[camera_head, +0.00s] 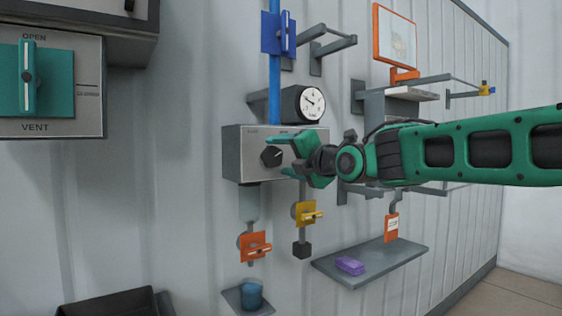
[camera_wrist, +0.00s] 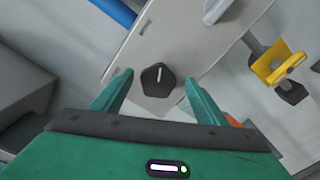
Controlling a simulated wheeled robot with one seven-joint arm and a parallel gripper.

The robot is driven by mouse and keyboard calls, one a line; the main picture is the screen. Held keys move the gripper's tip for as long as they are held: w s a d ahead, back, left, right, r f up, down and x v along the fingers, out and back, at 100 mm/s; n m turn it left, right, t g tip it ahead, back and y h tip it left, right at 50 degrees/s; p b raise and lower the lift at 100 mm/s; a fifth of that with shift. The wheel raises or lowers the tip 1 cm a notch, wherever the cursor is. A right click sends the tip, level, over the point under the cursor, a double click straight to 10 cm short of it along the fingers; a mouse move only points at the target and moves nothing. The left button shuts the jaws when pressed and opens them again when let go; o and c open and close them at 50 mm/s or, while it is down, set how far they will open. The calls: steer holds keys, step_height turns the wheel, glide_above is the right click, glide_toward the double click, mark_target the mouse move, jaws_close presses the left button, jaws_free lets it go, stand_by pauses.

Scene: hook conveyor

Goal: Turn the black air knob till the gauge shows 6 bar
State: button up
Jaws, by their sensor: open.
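The black air knob (camera_head: 272,156) sits on the front of a grey metal box on the wall. It has a white pointer line and also shows in the wrist view (camera_wrist: 158,80). The round white gauge (camera_head: 312,103) is above the box, with a dark needle; its numbers are too small to read. My gripper (camera_head: 285,155) is open in front of the box, close to the knob. In the wrist view, its two green fingers (camera_wrist: 158,90) are spread to either side below the knob. I cannot tell whether they touch it.
A blue pipe (camera_head: 274,90) with a blue valve (camera_head: 279,33) rises above the box. A yellow valve (camera_head: 307,214) and an orange valve (camera_head: 254,246) hang below it. A grey shelf (camera_head: 385,262) with a purple block (camera_head: 349,265) is lower right.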

steer(key=shift+w+a, duration=0.35)
steer(key=shift+w, duration=0.2)
steer(key=c, duration=1.1)
steer(key=shift+o, duration=0.2)
steer(key=shift+f, duration=0.1)
